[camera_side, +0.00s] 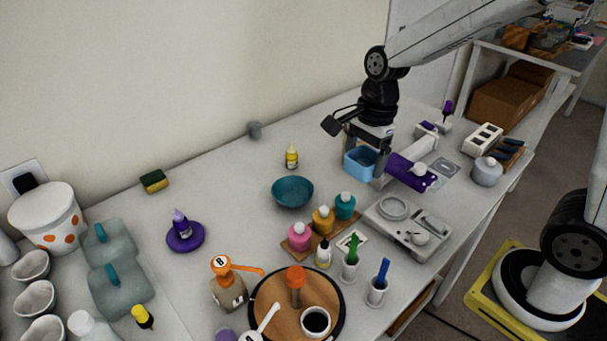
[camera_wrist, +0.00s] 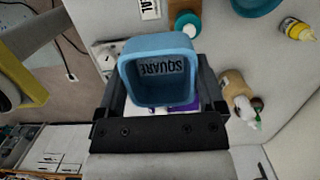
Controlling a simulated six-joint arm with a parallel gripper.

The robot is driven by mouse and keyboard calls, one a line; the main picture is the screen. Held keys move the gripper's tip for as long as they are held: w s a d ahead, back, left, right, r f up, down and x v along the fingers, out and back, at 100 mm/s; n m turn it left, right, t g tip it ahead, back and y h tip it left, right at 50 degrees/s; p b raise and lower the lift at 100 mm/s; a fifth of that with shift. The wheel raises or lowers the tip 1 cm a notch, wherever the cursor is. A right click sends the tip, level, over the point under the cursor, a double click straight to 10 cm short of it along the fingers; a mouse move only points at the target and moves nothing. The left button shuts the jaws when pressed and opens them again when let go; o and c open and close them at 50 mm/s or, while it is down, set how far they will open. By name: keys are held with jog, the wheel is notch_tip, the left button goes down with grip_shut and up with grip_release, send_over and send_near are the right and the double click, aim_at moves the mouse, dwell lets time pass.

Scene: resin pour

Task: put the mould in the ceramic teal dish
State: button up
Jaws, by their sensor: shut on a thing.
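The mould is a light-blue square open box (camera_side: 360,164), and the word "SQUARE" shows inside it in the wrist view (camera_wrist: 158,88). My gripper (camera_side: 366,155) is shut on the mould, with one finger on either side of it in the wrist view (camera_wrist: 160,80). The mould seems to be held above the table, right of the dish; its exact height is hard to tell. The round ceramic teal dish (camera_side: 292,192) stands on the table, apart from the mould, and looks empty. Part of the dish shows at the top right of the wrist view (camera_wrist: 254,6).
A small yellow bottle (camera_side: 291,156) stands behind the dish. A wooden tray with pink, orange and teal bottles (camera_side: 323,219) is in front of it. A grey scale (camera_side: 408,225) and a purple item (camera_side: 409,171) lie near the mould.

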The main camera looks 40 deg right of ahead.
jog(key=shift+w+a+f, duration=0.15)
jog(key=shift+w+f, duration=1.4)
jog(key=shift+w, duration=0.65)
jog(key=shift+w+a+f, duration=0.1)
jog(key=shift+w+f, duration=1.45)
jog(key=shift+w, duration=0.65)
jog(key=shift+w+a+f, duration=0.15)
jog(key=shift+w+f, duration=1.4)
jog(key=shift+w, duration=0.65)
jog(key=shift+w+f, duration=0.3)
jog(key=shift+f, duration=1.5)
jog(key=shift+f, duration=0.6)
jog(key=o, duration=1)
jog(key=shift+c, duration=0.2)
